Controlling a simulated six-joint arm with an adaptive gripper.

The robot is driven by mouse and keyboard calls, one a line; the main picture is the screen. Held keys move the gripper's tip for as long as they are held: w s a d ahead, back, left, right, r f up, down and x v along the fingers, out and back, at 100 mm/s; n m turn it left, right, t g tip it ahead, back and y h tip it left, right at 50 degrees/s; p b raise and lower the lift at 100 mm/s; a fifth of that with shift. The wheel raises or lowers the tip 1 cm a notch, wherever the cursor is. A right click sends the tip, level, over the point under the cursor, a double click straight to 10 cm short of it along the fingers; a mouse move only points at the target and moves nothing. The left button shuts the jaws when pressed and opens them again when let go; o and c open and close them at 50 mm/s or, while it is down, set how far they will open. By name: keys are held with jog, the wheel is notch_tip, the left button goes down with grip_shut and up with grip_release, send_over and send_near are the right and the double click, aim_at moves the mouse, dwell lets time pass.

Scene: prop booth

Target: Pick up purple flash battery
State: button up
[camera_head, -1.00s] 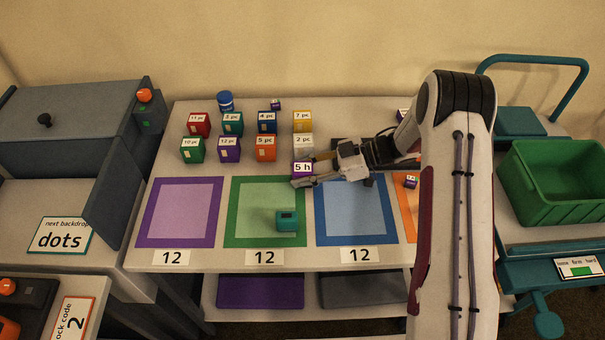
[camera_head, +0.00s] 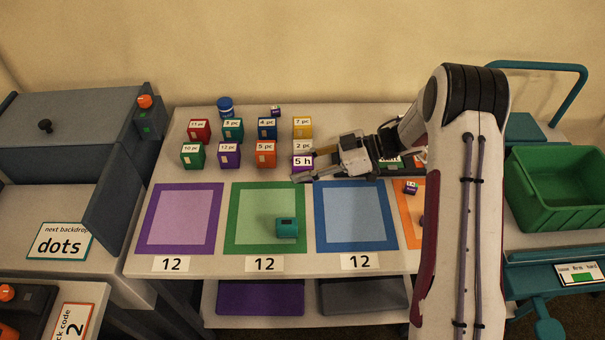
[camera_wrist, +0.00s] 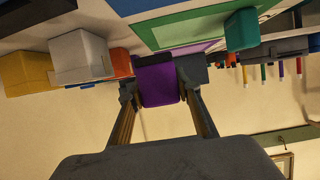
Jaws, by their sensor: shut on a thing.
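The purple flash battery (camera_head: 302,162), a small block with a white "5 h" label on top, is between the fingers of my gripper (camera_head: 303,168). In the wrist view the purple battery (camera_wrist: 158,82) fills the space between the two fingertips of my gripper (camera_wrist: 158,92), which touch its sides. In the head view it is just in front of the white "2 pc" box (camera_head: 303,146), partly covering it. I cannot tell for sure whether its underside is clear of the table.
Labelled boxes, such as the orange "5 pc" box (camera_head: 265,155), stand close on the left. A teal block (camera_head: 287,228) sits on the green-framed mat (camera_head: 232,215). The blue-framed mat (camera_head: 354,215) is empty. A green crate (camera_head: 560,220) stands at the right.

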aim_at(302, 161)
jog(key=shift+r, duration=2.7)
